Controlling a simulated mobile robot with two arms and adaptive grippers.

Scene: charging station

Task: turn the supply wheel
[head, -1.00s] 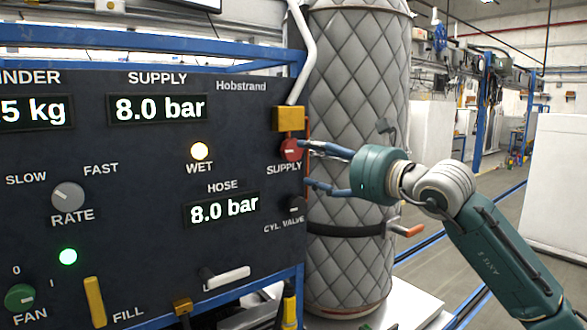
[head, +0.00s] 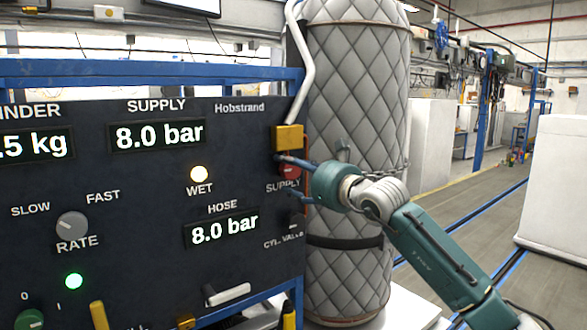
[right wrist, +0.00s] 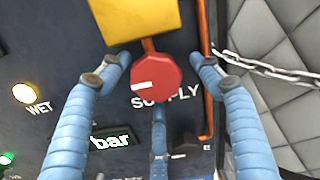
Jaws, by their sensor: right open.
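The supply wheel is a red knob with a white mark (right wrist: 157,77), on the dark panel just above the SUPPLY label. In the head view the wheel (head: 291,170) is partly hidden behind my fingers. My right gripper (head: 288,176) comes in from the right at the panel's right edge. In the right wrist view its blue fingers (right wrist: 163,60) are open, one on each side of the wheel and a third below it. I see gaps between the side fingertips and the wheel. My left gripper is not in view.
A yellow block (head: 287,138) sits right above the wheel, with an orange pipe (right wrist: 204,70) at its right. A quilted grey tank (head: 350,90) with a chain (right wrist: 270,68) stands close behind my gripper. The cylinder valve knob (head: 296,224) is just below.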

